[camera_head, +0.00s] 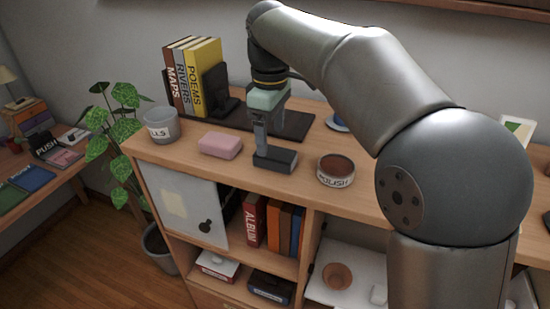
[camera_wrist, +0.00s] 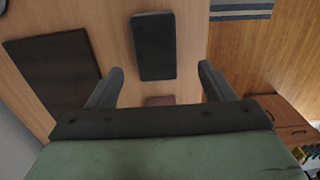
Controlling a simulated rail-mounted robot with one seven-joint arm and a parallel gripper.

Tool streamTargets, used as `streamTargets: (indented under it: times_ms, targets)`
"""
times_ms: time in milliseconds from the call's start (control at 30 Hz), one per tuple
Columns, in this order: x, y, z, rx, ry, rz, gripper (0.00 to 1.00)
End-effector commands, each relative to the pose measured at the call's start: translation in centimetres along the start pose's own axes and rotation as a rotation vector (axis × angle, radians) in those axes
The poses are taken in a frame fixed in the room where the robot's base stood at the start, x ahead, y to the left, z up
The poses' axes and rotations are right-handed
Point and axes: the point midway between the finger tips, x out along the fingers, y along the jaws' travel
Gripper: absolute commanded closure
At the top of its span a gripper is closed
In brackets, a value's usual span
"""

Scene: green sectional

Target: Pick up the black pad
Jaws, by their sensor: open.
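The black pad (camera_head: 276,160) is a small dark block lying on the wooden cabinet top near its front edge. In the wrist view the black pad (camera_wrist: 153,46) is an upright dark rectangle, beyond the fingertips and roughly centred between them. My gripper (camera_head: 262,148) points down just above and beside the pad in the head view. In the wrist view my gripper (camera_wrist: 160,75) has its two fingers wide apart with nothing held between them. Whether a finger touches the pad cannot be told.
A pink block (camera_head: 220,145) lies left of the pad, and a tin labelled POLISH (camera_head: 335,169) stands right. A dark flat mat (camera_head: 298,124) lies behind. Books (camera_head: 200,75) with black bookends and a grey pot (camera_head: 161,125) stand further left. Open shelves are below.

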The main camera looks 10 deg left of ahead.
Motion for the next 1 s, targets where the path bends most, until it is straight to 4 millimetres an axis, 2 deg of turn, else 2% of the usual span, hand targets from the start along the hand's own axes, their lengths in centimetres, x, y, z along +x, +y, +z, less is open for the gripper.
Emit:
streamTargets:
  times_ms: [200,333,633,800,867,900,1000]
  targets:
    - [2.8,0.4,0.9,0.001,-0.004,-0.004,0.25]
    - [4.5,0.4,0.8,-0.001,-0.002,-0.002,0.25]
    - [5.0,0.5,0.8,0.0,-0.001,0.0,0.25]
    - [5.0,0.5,0.8,0.0,-0.001,0.0,0.72]
    - [5.0,0.5,0.8,0.0,-0.001,0.0,0.73]
    - [5.0,0.5,0.8,0.0,-0.001,0.0,0.76]
    - [5.0,0.5,0.8,0.0,-0.001,0.0,0.76]
